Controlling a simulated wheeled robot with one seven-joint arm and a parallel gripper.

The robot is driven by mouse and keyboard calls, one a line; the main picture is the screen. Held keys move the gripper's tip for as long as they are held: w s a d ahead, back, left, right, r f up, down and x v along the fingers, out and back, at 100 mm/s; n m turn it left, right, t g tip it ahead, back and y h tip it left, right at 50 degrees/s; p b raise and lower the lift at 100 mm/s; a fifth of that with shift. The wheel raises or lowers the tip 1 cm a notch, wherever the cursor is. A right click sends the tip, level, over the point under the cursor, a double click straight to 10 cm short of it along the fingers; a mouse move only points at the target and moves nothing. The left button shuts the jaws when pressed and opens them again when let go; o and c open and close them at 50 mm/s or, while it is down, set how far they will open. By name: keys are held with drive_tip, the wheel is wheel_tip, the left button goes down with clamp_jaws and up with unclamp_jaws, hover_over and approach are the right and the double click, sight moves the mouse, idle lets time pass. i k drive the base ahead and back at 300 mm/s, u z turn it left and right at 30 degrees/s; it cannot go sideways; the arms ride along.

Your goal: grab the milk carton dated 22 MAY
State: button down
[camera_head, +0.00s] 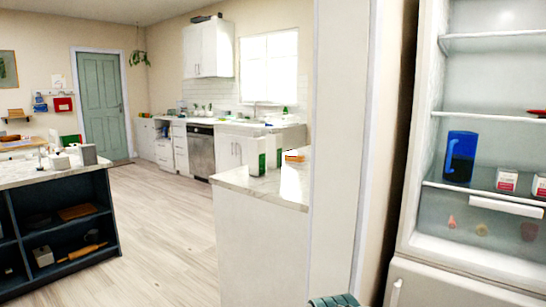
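No date such as 22 MAY is readable on anything in view. Two small white packages with red labels stand on a shelf of the open fridge at the right, one (507,181) fully in view and one (540,186) cut off by the right edge. Two white-and-green upright containers, a nearer one (257,157) and one just behind it (274,152), stand on the end of the marble counter. I cannot tell which of these, if any, is a milk carton.
The fridge (423,241) stands open, with a blue pitcher (460,157) left of the packages and produce in the drawer below. A wall edge (338,150) separates it from the counter (237,182). A dark island (62,232) stands left. The wooden floor (165,215) between is clear.

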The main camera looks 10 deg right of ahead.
sight(256, 144)
drive_tip(key=z, duration=0.05)
drive_tip(key=i, duration=1)
drive_tip(key=k, duration=0.5)
drive_tip(key=u, duration=1.15)
drive_tip(key=i, duration=2.4)
drive_tip(key=z, duration=3.15)
